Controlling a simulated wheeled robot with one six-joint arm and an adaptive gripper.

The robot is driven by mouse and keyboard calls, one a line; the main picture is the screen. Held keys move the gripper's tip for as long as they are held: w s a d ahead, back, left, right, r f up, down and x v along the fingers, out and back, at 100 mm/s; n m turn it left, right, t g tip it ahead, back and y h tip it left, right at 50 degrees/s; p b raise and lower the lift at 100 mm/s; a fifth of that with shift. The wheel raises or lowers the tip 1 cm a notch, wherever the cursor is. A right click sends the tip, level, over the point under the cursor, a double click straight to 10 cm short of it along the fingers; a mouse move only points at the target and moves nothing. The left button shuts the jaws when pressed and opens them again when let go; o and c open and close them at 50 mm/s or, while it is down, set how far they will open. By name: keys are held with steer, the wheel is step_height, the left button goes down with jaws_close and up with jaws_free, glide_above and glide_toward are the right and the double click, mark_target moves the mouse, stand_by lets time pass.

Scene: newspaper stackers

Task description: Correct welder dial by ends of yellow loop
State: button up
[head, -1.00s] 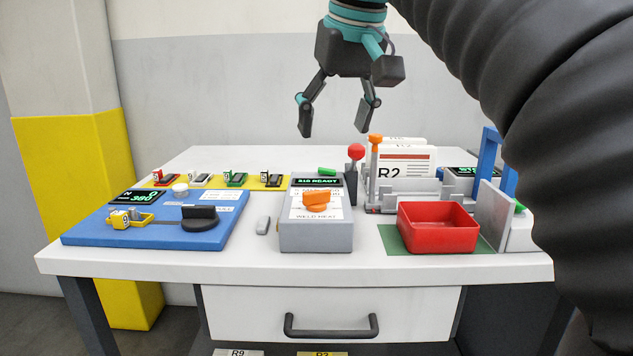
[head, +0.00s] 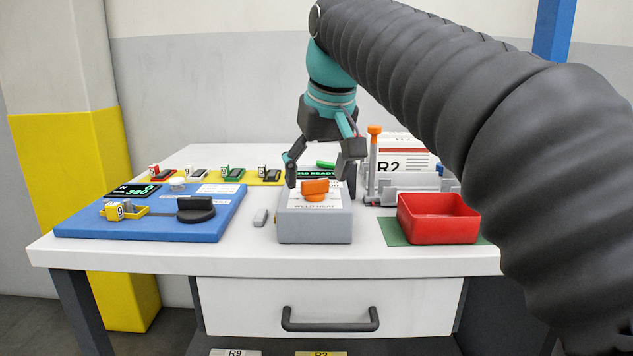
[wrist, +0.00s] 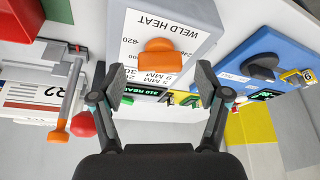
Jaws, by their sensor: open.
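The grey welder box (head: 316,226) stands in the middle of the bench with a "WELD HEAT" label and an orange dial (head: 315,189) on top. The dial (wrist: 160,58) also shows in the wrist view, just beyond my fingertips. My gripper (head: 322,172) is open and empty, above and slightly behind the dial, with its fingers spread to either side. A yellow tag loop (head: 119,211) lies on the blue panel (head: 150,231) at left, beside a black knob (head: 195,209). The welder's green display is partly hidden by my gripper.
A red bin (head: 437,219) sits on a green mat to the right. An orange-topped post (head: 374,150) and a rack with "R2" papers (head: 403,155) stand behind it. A small grey piece (head: 261,217) lies left of the welder. Several coloured tags line the back left.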

steer(key=shift+w+a+f, duration=0.1)
steer(key=shift+w+f, duration=0.1)
steer(key=shift+f, duration=0.3)
steer(key=c, duration=1.2)
steer(key=shift+o, duration=0.2)
steer(key=shift+r, duration=0.1)
steer(key=shift+n+g+y+p, duration=0.3)
steer(key=shift+n+p, duration=0.35)
steer(key=shift+n, duration=0.15)
steer(key=shift+n+g+y+p, duration=0.35)
steer(key=shift+n+p, duration=0.35)
steer(key=shift+n, duration=0.8)
